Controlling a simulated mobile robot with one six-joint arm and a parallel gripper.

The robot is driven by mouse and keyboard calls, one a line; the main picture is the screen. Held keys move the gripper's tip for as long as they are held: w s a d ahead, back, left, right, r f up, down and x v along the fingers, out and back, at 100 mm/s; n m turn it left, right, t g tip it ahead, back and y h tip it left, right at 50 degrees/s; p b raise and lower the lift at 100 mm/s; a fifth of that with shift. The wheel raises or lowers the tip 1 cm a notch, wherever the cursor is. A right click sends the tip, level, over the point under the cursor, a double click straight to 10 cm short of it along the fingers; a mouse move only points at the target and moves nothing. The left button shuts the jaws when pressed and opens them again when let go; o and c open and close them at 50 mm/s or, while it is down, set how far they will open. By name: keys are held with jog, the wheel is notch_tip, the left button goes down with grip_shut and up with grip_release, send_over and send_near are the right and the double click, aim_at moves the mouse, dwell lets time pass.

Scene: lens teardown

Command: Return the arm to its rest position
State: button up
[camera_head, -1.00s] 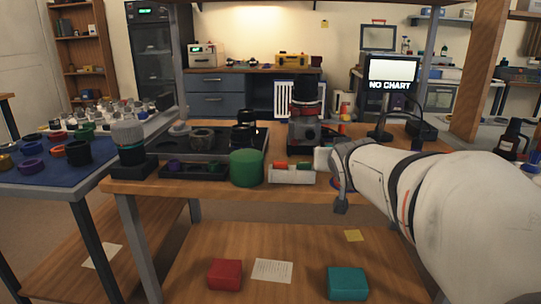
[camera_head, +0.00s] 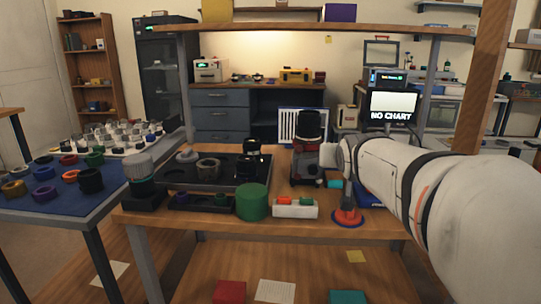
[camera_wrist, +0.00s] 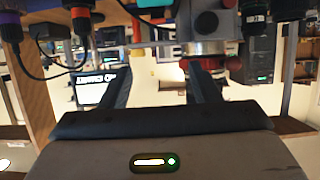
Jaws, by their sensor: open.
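My arm (camera_head: 440,185) reaches in from the right in the head view, roughly level, with its end over the right part of the workbench (camera_head: 300,226). The room is upside down in that view. The red and grey device (camera_head: 308,160) stands on the bench just left of the arm's end. A red round-based item on a blue disc (camera_head: 348,218) sits below the arm.
A green cylinder (camera_head: 252,202), a white tray with red and green pieces (camera_head: 295,209) and a black tray (camera_head: 190,172) occupy the bench. A NO CHART monitor (camera_head: 393,107) stands behind the arm. A shelf (camera_head: 330,28) spans above. A blue mat with rings (camera_head: 40,202) lies left.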

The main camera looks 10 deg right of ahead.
jog(key=s+a+r+n+g+y+p, duration=0.1)
jog(key=s+a+r+g+p, duration=0.1)
jog(key=s+p, duration=0.5)
jog(key=s+a+r+n+g+y+p, duration=0.1)
jog(key=s+a+r+g+p, duration=0.1)
jog(key=s+a+g+p, duration=0.3)
jog(key=s+a+r+n+g+y+p, duration=0.1)
jog(key=s+a+r+g+p, duration=0.2)
jog(key=s+p, duration=0.8)
jog(key=a+p, duration=0.1)
jog(key=p, duration=0.4)
jog(key=shift+a+g+y+p, duration=0.3)
jog(key=shift+a, duration=0.1)
jog(key=shift+c, duration=0.2)
